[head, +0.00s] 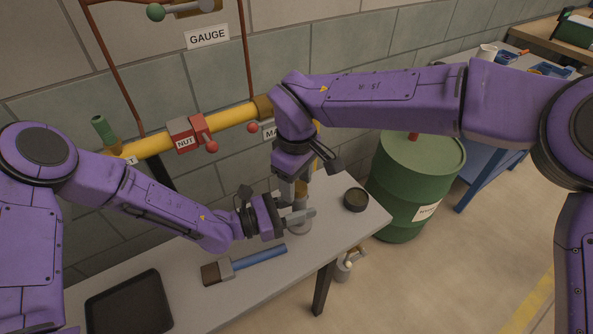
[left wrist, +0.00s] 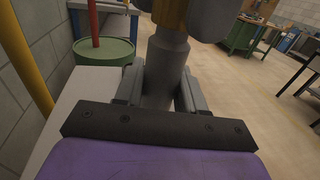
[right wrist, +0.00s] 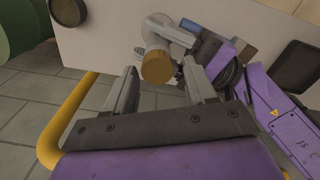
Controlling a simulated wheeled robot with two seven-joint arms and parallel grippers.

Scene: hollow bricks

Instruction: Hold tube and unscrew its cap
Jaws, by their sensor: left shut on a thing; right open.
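A grey tube (left wrist: 167,75) with an orange-brown cap (right wrist: 157,68) stands upright over the white table. In the head view the tube (head: 299,216) is partly hidden by my grippers. My left gripper (head: 300,215) is shut on the tube's body from the side, with a finger on each side in the left wrist view. My right gripper (head: 293,190) points down from above and is open. In the right wrist view its fingertips (right wrist: 160,76) are apart on either side of the cap, and I cannot tell whether they touch it.
A round black dish (head: 356,199) is on the table (head: 345,226) to the right. A blue-handled tool (head: 258,257) and a black tray (head: 128,303) lie nearer. A green drum (head: 410,185) stands beyond the table's right end. A yellow pipe (head: 235,117) runs along the wall.

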